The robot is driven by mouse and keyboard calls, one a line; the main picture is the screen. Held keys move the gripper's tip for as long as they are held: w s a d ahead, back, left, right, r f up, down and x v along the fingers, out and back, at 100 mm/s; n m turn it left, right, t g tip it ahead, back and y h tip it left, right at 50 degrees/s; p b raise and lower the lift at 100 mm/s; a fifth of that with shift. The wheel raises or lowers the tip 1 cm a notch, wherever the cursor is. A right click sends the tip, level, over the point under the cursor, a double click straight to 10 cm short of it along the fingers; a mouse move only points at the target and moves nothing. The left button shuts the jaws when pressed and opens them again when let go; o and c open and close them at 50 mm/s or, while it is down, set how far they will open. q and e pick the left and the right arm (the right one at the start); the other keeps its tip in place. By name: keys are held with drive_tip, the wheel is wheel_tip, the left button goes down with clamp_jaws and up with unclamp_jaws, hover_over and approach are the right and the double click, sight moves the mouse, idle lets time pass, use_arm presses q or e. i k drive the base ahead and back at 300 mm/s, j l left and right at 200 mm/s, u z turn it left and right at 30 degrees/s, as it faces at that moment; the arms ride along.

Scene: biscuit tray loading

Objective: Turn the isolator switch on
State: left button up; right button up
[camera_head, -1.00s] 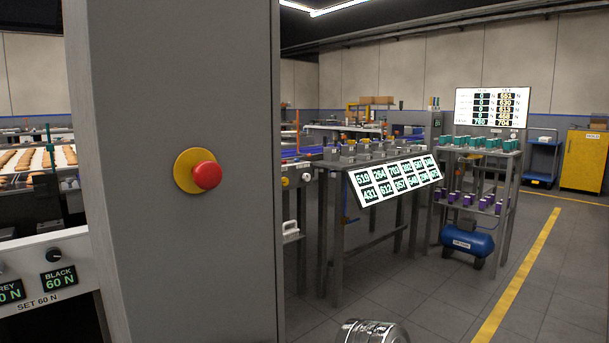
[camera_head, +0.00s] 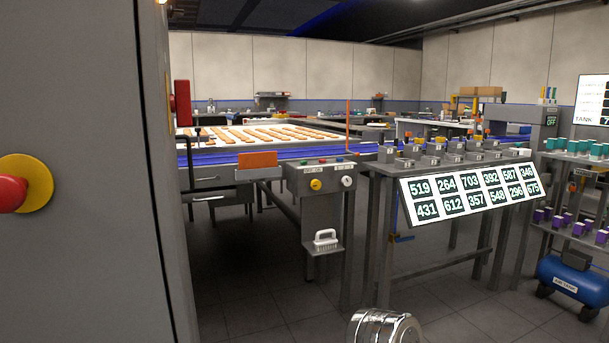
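No part in view is clearly labelled as the isolator switch. A red block (camera_head: 181,103) sticks out from the side of the grey cabinet (camera_head: 90,220) and is seen edge-on; I cannot tell whether it is the switch or how it is set. A red mushroom button on a yellow disc (camera_head: 38,183) is on the cabinet's front, cut by the left edge. A control box (camera_head: 325,174) farther back carries a yellow knob (camera_head: 316,184) and a pale round dial (camera_head: 348,182). Neither of my grippers is in view.
The cabinet fills the left side. A bench with a slanted number display (camera_head: 470,193) stands at right, with a blue air tank (camera_head: 573,277) beyond it. A conveyor (camera_head: 290,151) with biscuits lies behind. Floor (camera_head: 270,300) is open between cabinet and bench.

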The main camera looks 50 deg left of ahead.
sight(315, 184)
drive_tip(key=i+u, duration=0.25)
drive_tip(key=u, duration=0.15)
drive_tip(key=i+u, duration=0.25)
drive_tip(key=u, duration=0.2)
drive_tip(key=i+u, duration=0.25)
drive_tip(key=u, duration=0.15)
drive_tip(key=i+u, duration=0.4)
drive_tip(key=i+l+u, duration=0.1)
drive_tip(key=u, duration=0.3)
drive_tip(key=i+l, duration=0.05)
